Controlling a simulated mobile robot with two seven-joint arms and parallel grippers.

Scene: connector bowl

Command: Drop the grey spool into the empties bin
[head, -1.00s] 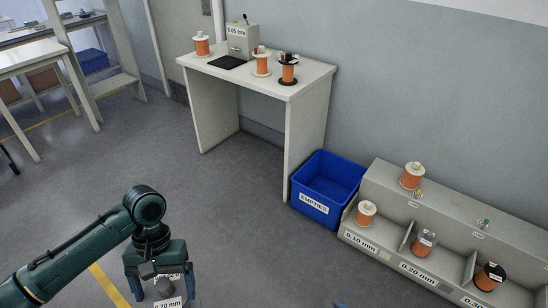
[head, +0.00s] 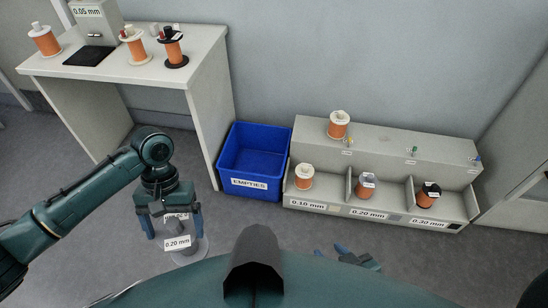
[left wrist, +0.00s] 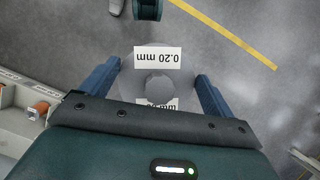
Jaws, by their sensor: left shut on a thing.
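The grey spool (head: 180,232) bears a 0.20 mm label and hangs in my left gripper (head: 174,226). The blue fingers are shut around it, and it is above the floor. In the left wrist view, the spool (left wrist: 158,86) sits between the two fingers, with a second label partly hidden by the gripper. The blue empties bin (head: 252,185) stands on the floor to the right of and beyond the left gripper. Its open top faces up and it looks empty. Part of my right gripper (head: 348,256) shows at the lower middle; its jaw opening is unclear.
A white table (head: 150,70) with several orange spools stands left of the bin. A grey rack (head: 390,150) with labelled compartments and more spools stands close to the bin's right. Bare floor lies between the left gripper and the bin.

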